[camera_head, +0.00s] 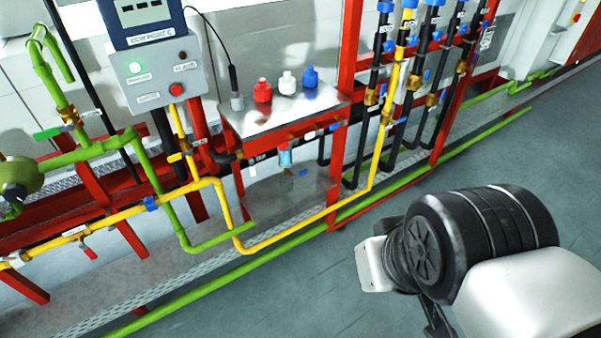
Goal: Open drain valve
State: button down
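Several small valves sit on the pipework, and their labels are too small to read, so I cannot tell which is the drain valve. A valve with a green handle (47,133) is on the green pipe at the left. A valve with a red handle (89,252) hangs under the yellow pipe at the lower left. A yellow-handled valve (176,157) is below the control box. A small blue handle (303,173) shows under the metal shelf. My arm is at the lower right, apart from all valves. A dark part below its wrist may be my gripper (437,319); its fingers are not clear.
A metal shelf (262,122) holds a red bottle (262,91), a white bottle (287,83) and a blue bottle (310,77). A grey control box (157,73) stands above the pipes. A low green pipe (270,254) runs along the rack's front. The grey floor (300,300) is clear.

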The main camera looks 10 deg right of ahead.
aim_at(299, 175)
jog(key=i+j, duration=0.25)
jog(key=i, duration=0.25)
jog(key=i+j+u, duration=0.15)
jog(key=i, duration=0.35)
jog(key=j, duration=0.1)
